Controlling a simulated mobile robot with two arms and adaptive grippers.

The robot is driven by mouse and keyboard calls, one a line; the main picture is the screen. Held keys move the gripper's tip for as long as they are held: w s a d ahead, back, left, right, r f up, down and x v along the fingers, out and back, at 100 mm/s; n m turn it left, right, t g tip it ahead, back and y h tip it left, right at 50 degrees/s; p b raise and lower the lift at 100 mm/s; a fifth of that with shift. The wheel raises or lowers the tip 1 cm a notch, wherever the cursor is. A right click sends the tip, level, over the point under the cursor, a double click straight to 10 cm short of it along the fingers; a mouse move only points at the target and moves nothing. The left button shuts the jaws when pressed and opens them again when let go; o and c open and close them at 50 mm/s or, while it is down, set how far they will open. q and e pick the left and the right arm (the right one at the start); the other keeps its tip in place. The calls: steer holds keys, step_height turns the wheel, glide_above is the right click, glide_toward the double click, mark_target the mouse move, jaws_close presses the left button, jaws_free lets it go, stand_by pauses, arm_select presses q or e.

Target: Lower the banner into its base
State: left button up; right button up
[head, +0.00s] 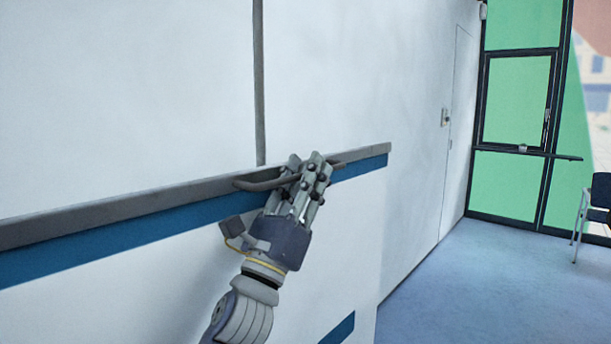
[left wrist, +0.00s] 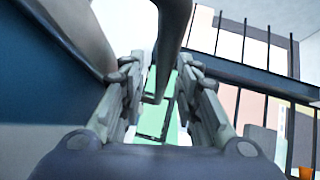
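The banner (head: 100,310) is a white sheet with a blue band along its top, below a grey top rail (head: 90,218). It stands upright and fills the lower left of the head view. A grey bar handle (head: 258,184) sits on the rail. My left gripper (head: 308,172) is at this handle, its fingers on either side of it. In the left wrist view the handle (left wrist: 167,55) passes between the fingers, with narrow gaps beside it. The base is not in view. My right gripper is not in view.
A white wall with a thin dark vertical strip (head: 259,80) rises behind the banner. A door outline lies farther right. Blue floor (head: 480,285) is clear to the right, up to a green-tinted window (head: 517,100). A chair (head: 598,205) stands at the right edge.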

arm_select(q)
steer(key=v, duration=1.2)
